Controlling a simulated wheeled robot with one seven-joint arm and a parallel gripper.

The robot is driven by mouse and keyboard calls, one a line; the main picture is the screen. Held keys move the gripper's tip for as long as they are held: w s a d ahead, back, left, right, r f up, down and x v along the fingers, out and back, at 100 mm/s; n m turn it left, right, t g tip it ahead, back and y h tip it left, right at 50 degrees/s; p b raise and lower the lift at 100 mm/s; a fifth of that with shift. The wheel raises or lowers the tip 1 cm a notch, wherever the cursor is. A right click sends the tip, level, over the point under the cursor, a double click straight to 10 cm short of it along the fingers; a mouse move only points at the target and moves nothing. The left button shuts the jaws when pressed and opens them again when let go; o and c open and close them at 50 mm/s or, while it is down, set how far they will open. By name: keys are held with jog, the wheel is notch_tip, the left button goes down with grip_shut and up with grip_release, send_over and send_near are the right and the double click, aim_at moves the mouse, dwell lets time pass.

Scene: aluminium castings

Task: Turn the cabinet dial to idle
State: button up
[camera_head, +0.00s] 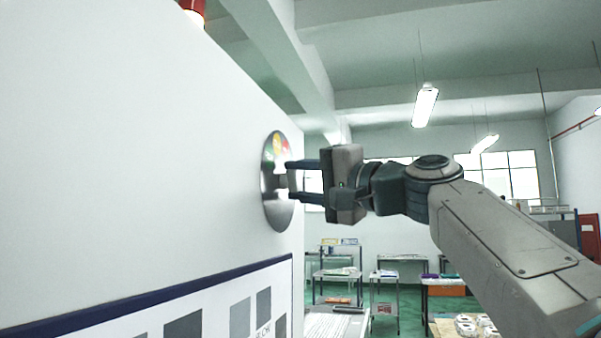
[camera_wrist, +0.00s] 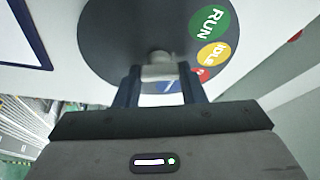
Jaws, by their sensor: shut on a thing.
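The dial plate (camera_head: 280,215) is a round grey disc on the pale cabinet face, seen nearly edge-on in the head view. In the wrist view the dial plate (camera_wrist: 110,40) carries a green RUN label (camera_wrist: 212,22), a yellow IDLE label (camera_wrist: 220,54) and a red label (camera_wrist: 201,74) partly hidden by a finger. My gripper (camera_head: 291,181) reaches the dial from the right, its two dark fingers closed around the grey knob (camera_wrist: 159,67). I cannot tell which label the knob points to.
The cabinet (camera_head: 150,140) fills the left side, with a red lamp (camera_head: 194,8) on top and a dark-framed chart (camera_head: 220,310) below the dial. Shelves and tables (camera_head: 340,272) stand far behind. The air right of the cabinet around my arm is free.

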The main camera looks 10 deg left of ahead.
jog(key=shift+f, duration=0.1)
dwell(0.4)
jog(key=o, duration=1)
jog(key=b+v, duration=0.5)
jog(key=v, duration=0.8)
jog(key=shift+s+d, duration=0.2)
jog(key=shift+d, duration=0.2)
